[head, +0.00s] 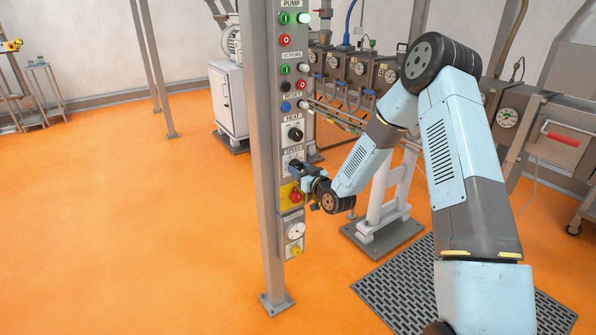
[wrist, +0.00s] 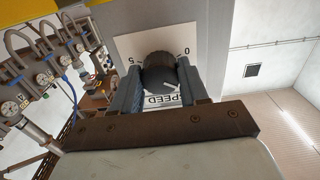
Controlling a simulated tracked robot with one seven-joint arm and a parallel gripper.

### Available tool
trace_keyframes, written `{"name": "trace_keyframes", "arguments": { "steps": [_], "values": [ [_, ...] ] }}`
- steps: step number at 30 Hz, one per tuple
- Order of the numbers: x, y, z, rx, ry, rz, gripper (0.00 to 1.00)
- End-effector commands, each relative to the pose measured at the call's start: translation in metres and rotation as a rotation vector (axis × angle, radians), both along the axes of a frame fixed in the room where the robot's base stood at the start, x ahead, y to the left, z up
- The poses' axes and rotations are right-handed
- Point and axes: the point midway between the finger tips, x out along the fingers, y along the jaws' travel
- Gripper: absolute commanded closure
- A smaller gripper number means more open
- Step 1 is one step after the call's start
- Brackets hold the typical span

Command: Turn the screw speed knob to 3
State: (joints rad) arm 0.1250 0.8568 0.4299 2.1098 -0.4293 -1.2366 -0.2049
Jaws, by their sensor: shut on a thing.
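The screw speed knob (wrist: 159,66) is dark and round and sits on a white plate (wrist: 125,43) in the wrist view. The plate reads SPEED upside down, with a 5 at the left and a 0 at the right. A short pale mark shows on the knob, but I cannot read which number it points to. My gripper (wrist: 160,74) is shut on the knob, one finger on each side. In the head view my gripper (head: 296,170) reaches the control panel (head: 284,110) at the SPEED label from the right and hides the knob.
The black HEAT knob (head: 295,133) is just above my gripper. A red emergency button (head: 296,196) on a yellow plate is close below it. Several push buttons fill the upper panel. A grey post (head: 265,180) carries the panel. The orange floor to the left is clear.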

Motion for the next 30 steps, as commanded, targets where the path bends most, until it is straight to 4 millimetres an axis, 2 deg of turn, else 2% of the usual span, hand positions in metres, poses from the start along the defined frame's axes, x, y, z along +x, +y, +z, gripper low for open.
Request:
{"name": "trace_keyframes", "arguments": {
  "steps": [1, 30],
  "values": [
    [-0.0031, 0.0012, -0.0041, 0.035, 0.036, 0.005, 0.87],
    [-0.0025, 0.0021, -0.0020, 0.798, 0.547, 0.000, 0.87]
  ]
}}
